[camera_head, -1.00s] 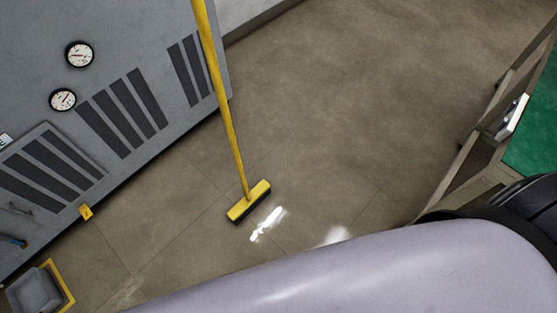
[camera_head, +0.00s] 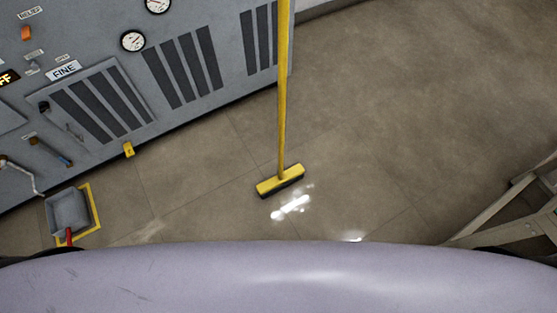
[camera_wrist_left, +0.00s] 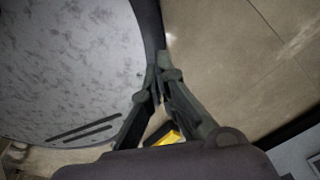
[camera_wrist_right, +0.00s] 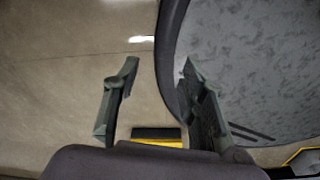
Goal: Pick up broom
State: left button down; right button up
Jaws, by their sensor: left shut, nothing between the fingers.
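The broom (camera_head: 282,120) stands upright on the floor in the head view, with a long yellow handle and a yellow head with dark bristles. Its handle top is out of frame, near the grey panel. My left gripper (camera_wrist_left: 158,60) is shut and empty beside my own base in the left wrist view. My right gripper (camera_wrist_right: 157,70) is open and empty in the right wrist view. A yellow and black block, seemingly the broom head (camera_wrist_right: 157,137), shows low behind its fingers, apart from them. Neither gripper shows in the head view.
A grey machine panel (camera_head: 180,70) with gauges and vents fills the upper left. A grey dustpan (camera_head: 68,212) lies inside a yellow floor outline at lower left. A wooden frame (camera_head: 515,210) stands at right. The floor (camera_head: 400,110) right of the broom is clear.

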aim_at(270, 186)
jog(key=j+z, duration=0.3)
jog(key=j, duration=0.5)
jog(key=j+z, duration=0.3)
jog(key=j, duration=0.5)
jog(key=k+j+z, duration=0.25)
jog(key=j, duration=0.55)
jog(key=i, duration=0.1)
